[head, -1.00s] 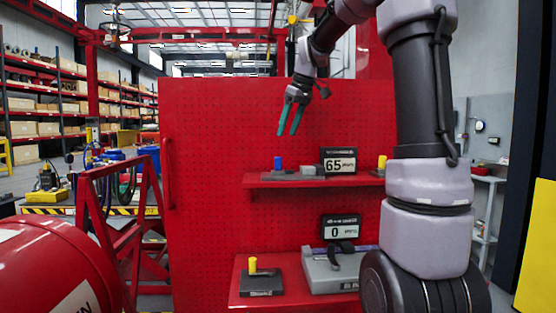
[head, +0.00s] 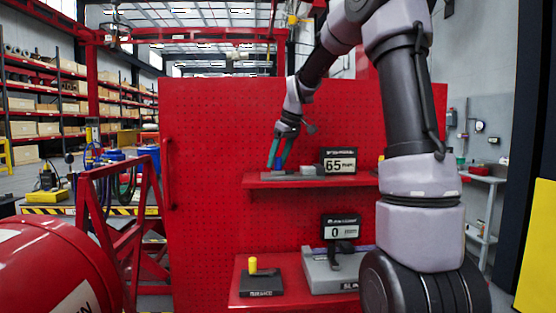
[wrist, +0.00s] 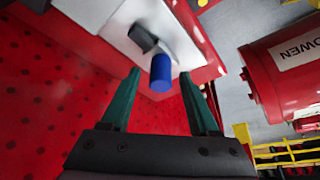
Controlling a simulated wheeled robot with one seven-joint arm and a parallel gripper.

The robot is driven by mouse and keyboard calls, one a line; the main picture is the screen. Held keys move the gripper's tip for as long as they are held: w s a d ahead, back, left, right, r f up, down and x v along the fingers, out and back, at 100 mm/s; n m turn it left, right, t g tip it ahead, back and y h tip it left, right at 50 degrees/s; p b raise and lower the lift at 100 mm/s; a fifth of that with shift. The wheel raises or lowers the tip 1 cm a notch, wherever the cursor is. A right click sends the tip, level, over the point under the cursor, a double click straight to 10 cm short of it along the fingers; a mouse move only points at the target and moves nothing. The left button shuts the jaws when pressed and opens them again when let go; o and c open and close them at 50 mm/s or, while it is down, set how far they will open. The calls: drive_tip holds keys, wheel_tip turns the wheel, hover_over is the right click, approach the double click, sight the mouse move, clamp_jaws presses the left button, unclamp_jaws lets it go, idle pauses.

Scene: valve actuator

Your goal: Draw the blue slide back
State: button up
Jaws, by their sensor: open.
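The blue slide's upright round knob (wrist: 161,72) stands on a pale grey base plate (wrist: 128,15), with a small dark block (wrist: 142,38) beside it. In the head view the base (head: 290,176) lies at the left of the upper red shelf, next to a display (head: 339,161) reading 65. My gripper (head: 276,165) is open and points down at the knob. In the wrist view the knob shows between the two green fingers, with a gap on each side. The fingers mostly hide the knob in the head view.
A red pegboard panel (head: 225,120) stands behind the shelf. The lower shelf holds a yellow-knobbed block (head: 262,285) and a grey device (head: 325,272) with a display (head: 341,228) reading 0. Air above the upper shelf's left side is free.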

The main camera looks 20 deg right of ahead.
clamp_jaws()
idle(1.4)
